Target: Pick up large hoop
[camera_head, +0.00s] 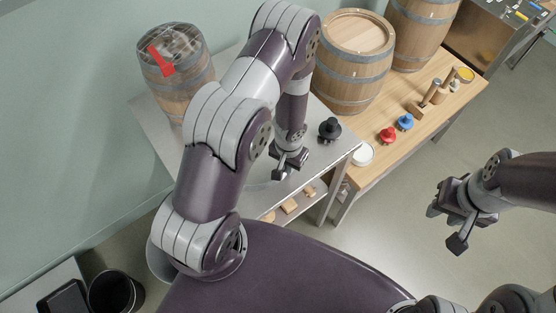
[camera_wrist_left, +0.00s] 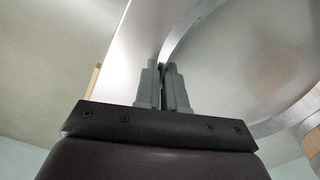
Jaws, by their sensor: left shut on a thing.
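My left gripper (camera_head: 290,165) is low over the steel table, at its front part. In the left wrist view its two fingers (camera_wrist_left: 165,85) are close together on the edge of the large hoop (camera_wrist_left: 188,32), a thin grey metal band. The band curves up and to the right from the fingertips. In the head view the hoop is hard to make out, and my left arm covers much of that area. My right gripper (camera_head: 446,227) is open and empty above the floor at the right.
A barrel with a red clamp-like piece (camera_head: 160,60) stands on the steel table (camera_head: 228,62). More barrels (camera_head: 352,62) and red and blue knobbed tools (camera_head: 388,134) stand on the wooden bench (camera_head: 385,165). A black knobbed piece (camera_head: 330,129) is near my left gripper.

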